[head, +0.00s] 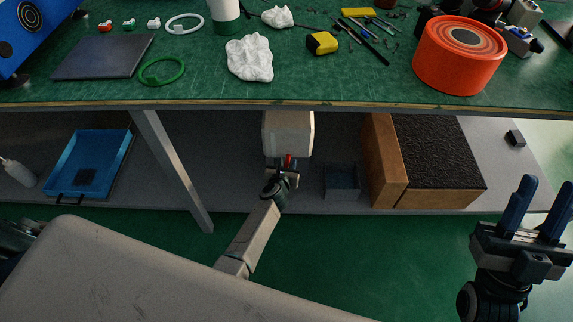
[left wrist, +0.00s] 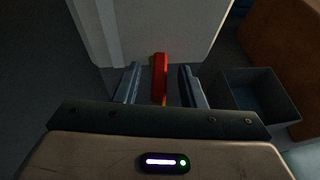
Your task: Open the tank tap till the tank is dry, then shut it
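The tank (head: 288,132) is a pale, boxy container on the shelf under the bench, and its pale front also fills the top of the left wrist view (left wrist: 150,30). The red tap handle (left wrist: 159,76) stands out from the tank front, long side upright in that view. It shows small in the head view (head: 288,161). My left gripper (head: 286,170) is at the tap; in the wrist view its fingers (left wrist: 160,86) are apart, one each side of the handle, with gaps visible. My right gripper (head: 531,207) is open and empty at the lower right.
A dark blue open bin (head: 341,181) sits on the shelf right of the tap. A brown box with a black top (head: 440,155) is farther right. A blue tray (head: 93,165) lies at left beyond a bench leg (head: 172,168). The bench edge (head: 330,108) is overhead.

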